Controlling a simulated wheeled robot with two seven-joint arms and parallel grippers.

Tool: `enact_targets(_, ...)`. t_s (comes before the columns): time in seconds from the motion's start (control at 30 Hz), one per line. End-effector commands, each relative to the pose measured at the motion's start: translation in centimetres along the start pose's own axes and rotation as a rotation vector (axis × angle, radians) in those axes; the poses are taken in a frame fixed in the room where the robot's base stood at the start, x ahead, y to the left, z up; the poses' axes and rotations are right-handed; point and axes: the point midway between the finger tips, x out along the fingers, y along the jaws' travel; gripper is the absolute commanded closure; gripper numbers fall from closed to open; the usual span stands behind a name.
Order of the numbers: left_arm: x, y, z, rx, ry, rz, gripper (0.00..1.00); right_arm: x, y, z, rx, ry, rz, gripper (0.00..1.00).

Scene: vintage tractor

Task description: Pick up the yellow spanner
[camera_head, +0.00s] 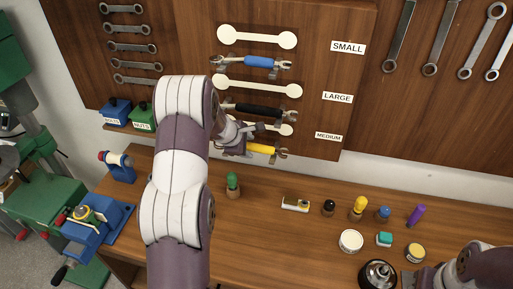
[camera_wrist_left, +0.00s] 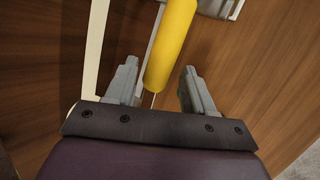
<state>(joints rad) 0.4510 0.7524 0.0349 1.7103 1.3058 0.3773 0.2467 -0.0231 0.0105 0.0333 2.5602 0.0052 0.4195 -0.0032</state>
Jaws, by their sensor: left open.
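The yellow spanner (camera_head: 262,149) hangs on the wooden tool board beside the MEDIUM label, its grey jaw end to the right. My left gripper (camera_head: 262,127) is at the board, near the spanner's left part, which my arm partly hides. In the left wrist view the yellow handle (camera_wrist_left: 172,45) comes down between the two open fingers of the left gripper (camera_wrist_left: 158,70). The fingers show gaps on both sides of it and are not closed on it. Part of my right arm shows at the lower right; its jaws are not clear.
A black-handled spanner (camera_head: 255,109) and a blue-handled spanner (camera_head: 260,62) hang above on the same board. Below, the workbench (camera_head: 290,235) carries a green-handled tool (camera_head: 233,183), a small plane (camera_head: 296,204) and several small pots. A blue vise (camera_head: 95,222) stands at left.

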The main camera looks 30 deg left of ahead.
Motion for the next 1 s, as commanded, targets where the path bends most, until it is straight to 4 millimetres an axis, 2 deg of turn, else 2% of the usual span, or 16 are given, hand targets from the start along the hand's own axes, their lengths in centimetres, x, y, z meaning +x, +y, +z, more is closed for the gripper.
enact_targets(0.03,0.0,0.0,0.0,0.0,0.0,0.0,0.65,0.0,0.0,0.0,0.0,0.0,0.0,0.57)
enact_targets(0.13,0.0,0.0,0.0,0.0,0.0,-0.001,0.97,0.0,0.0,0.0,0.0,0.0,0.0,0.57)
enact_targets(0.17,0.0,-0.1,0.0,0.0,0.0,-0.001,1.0,0.0,0.0,0.0,0.0,0.0,0.0,0.57)
enact_targets(0.67,0.1,-0.3,0.0,-0.005,-0.001,-0.008,1.0,0.1,0.0,0.0,0.0,0.0,0.0,0.57)
enact_targets(0.83,-1.2,0.5,0.4,-0.002,-0.001,-0.007,1.0,0.2,0.0,0.0,0.0,0.0,0.0,0.57)
enact_targets(1.0,-2.8,-2.5,-1.4,-0.005,0.001,-0.002,1.0,3.5,0.0,0.4,0.0,0.0,0.0,0.57)
